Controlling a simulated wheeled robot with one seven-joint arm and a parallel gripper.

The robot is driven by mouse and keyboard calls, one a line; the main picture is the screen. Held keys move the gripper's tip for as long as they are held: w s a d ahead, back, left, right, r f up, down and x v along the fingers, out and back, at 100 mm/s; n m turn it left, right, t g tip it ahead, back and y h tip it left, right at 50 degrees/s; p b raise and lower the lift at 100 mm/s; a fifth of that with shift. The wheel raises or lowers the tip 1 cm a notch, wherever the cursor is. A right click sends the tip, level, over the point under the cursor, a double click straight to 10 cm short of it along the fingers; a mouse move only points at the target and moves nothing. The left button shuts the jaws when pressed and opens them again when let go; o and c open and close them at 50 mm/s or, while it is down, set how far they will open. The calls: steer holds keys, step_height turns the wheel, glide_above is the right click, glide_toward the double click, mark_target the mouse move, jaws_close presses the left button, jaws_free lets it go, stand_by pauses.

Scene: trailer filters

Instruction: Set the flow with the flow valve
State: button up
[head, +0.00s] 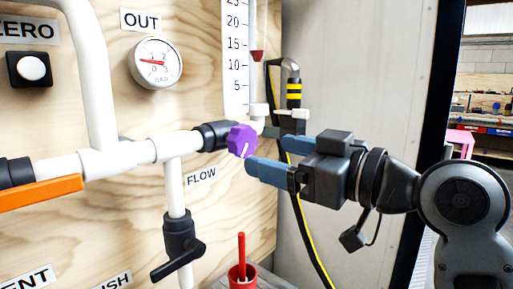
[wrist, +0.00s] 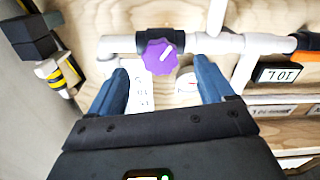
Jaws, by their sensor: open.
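The flow valve is a purple scalloped knob (head: 242,141) with a white pointer line, on a black fitting in the white pipe above the FLOW label (head: 201,177). In the wrist view the knob (wrist: 158,56) lies between the fingertips, its line pointing up and right. My gripper (head: 266,153) is open, its blue fingers reaching toward the knob from the right; it also shows in the wrist view (wrist: 160,66). Contact cannot be told. The flow tube's dark red float (head: 257,56) sits between 10 and 15 on the scale (head: 236,60).
A pressure gauge (head: 155,62) under OUT has its needle pointing left. An orange lever (head: 40,193) and a black-handled valve (head: 178,246) are on the left. A red cup (head: 242,276) stands below. A yellow-striped hose (head: 294,92) hangs behind my gripper.

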mark_target(248, 145)
steer(key=shift+w+a+r, duration=0.2)
steer(key=shift+w+a, duration=0.2)
steer(key=x, duration=0.6)
steer(key=shift+w+a, duration=0.25)
steer(key=shift+a, duration=0.1)
steer(key=c, duration=1)
steer(key=shift+o, duration=0.2)
